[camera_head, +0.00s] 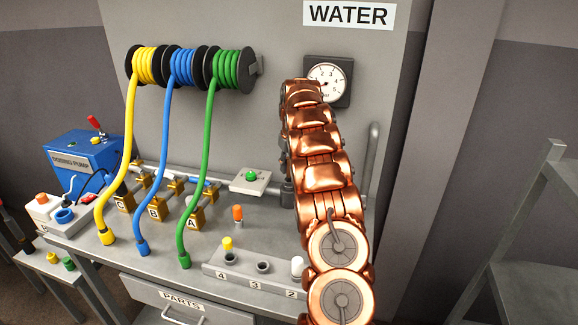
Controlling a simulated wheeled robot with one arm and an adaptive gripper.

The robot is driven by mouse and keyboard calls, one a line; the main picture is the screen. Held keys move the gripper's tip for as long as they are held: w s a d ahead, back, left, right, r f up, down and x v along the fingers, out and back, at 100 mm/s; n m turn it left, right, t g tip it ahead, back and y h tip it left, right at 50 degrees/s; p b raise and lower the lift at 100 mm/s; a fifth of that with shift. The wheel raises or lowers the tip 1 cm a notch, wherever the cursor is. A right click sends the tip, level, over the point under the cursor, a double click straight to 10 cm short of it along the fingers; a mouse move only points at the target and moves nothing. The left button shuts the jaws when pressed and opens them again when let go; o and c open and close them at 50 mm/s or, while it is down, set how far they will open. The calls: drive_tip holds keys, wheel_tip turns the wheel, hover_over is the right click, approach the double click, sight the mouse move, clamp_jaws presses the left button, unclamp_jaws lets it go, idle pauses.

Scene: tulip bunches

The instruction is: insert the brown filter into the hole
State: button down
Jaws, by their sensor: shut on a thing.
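My copper arm reaches up the right middle of the head view. My gripper does not show clearly; the arm hides whatever lies behind it. I make out no brown filter for certain. A small piece with an orange-brown top (238,212) stands behind the numbered block (215,271); I cannot tell if it is the filter. The place at 3 is an open round hole (263,266). Anything further right is hidden by my arm.
Yellow, blue and green hoses (209,150) hang from reels to the grey bench. Behind them are brass valves (156,207). A blue dosing pump (82,158) stands left. A gauge (327,82) is on the wall panel, a grey frame (520,235) at right.

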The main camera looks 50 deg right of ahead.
sight(288, 157)
drive_tip(key=shift+r+p, duration=0.55)
drive_tip(key=shift+r, duration=1.45)
